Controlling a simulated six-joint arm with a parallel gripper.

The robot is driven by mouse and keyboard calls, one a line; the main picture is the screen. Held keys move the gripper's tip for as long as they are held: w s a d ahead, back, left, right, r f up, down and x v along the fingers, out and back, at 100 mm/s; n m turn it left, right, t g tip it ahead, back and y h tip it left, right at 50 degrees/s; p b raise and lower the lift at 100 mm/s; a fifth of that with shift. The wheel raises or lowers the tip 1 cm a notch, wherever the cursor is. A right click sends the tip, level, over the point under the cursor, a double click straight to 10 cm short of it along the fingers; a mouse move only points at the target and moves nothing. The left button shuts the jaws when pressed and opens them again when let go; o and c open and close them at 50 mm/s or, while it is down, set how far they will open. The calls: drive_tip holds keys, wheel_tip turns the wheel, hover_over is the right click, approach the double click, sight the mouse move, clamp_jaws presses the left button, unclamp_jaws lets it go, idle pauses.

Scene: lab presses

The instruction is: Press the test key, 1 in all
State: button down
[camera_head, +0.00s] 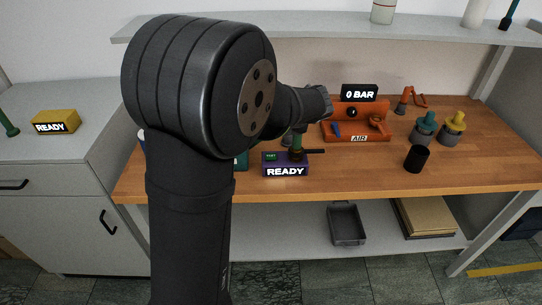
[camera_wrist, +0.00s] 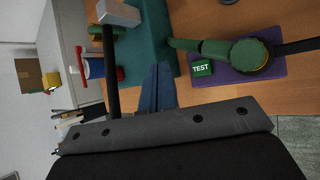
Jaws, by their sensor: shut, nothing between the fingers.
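The test key (camera_head: 271,156) is a green button marked TEST on top of a purple box (camera_head: 286,170) whose front display reads READY. The key also shows clearly in the wrist view (camera_wrist: 202,68), uncovered. A dark green fitting (camera_wrist: 250,55) with a green arm and a black handle stands on the same box, right beside the key. My gripper (camera_wrist: 160,66) is shut and empty. In the wrist view its fingertips are left of the key, apart from it, over the teal block. In the head view my arm hides the fingers.
The teal block (camera_wrist: 145,35) stands beside the purple box. An orange AIR unit (camera_head: 357,137) with a 0 BAR display stands behind. A black cup (camera_head: 416,158) and several bottles are at right. A yellow READY box (camera_head: 55,121) is on the left cabinet. The front-right wooden bench (camera_head: 470,176) is clear.

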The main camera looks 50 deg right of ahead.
sight(273, 158)
drive_tip(key=shift+f, duration=4.35)
drive_tip(key=shift+f, duration=0.1)
drive_tip(key=shift+f, duration=0.3)
drive_tip(key=shift+f, duration=0.4)
drive_tip(key=shift+r, duration=0.85)
drive_tip(key=shift+r, duration=2.5)
